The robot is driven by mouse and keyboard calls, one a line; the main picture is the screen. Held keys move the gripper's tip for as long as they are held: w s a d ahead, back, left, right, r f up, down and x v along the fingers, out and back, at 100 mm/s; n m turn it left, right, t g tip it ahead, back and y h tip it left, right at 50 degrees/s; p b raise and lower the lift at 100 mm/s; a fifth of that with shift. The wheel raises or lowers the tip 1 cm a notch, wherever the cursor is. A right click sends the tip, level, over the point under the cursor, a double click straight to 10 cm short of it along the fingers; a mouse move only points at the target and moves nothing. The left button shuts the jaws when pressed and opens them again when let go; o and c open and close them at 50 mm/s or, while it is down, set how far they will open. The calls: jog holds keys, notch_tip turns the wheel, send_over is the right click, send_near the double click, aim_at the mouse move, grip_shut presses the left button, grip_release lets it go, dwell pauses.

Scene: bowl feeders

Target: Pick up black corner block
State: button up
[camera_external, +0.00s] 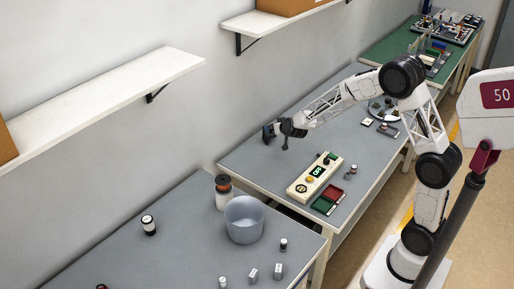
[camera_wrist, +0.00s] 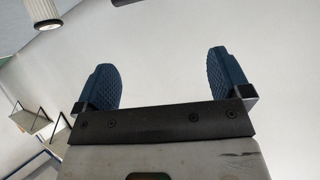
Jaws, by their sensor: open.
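My gripper (camera_external: 273,133) is raised above the far-left part of the middle grey table in the external view. In the wrist view my gripper (camera_wrist: 164,82) has its two blue ridged fingers wide apart with nothing between them. I cannot pick out a black corner block for certain in either view; the small parts on the tables are too small to tell apart.
On the middle table (camera_external: 252,157) stand a cream control box (camera_external: 315,178), a red tray (camera_external: 332,192) and a green tray (camera_external: 322,205). The nearer table holds a grey bucket (camera_external: 244,220), a jar (camera_external: 223,194) and several small parts. Wall shelves (camera_external: 110,95) overhang.

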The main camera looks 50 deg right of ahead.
aim_at(269, 135)
jog(key=w+d+f+m+h, duration=0.1)
jog(key=w+d+f+h, duration=0.1)
jog(key=w+d+f, duration=0.3)
notch_tip(269, 135, down, 3)
jog(key=shift+d+r+h, duration=0.1)
jog(key=shift+d+h, duration=0.15)
jog(key=shift+h, duration=0.15)
jog(key=shift+w, duration=0.1)
jog(key=shift+x, duration=1.2)
jog(key=shift+x, duration=2.6)
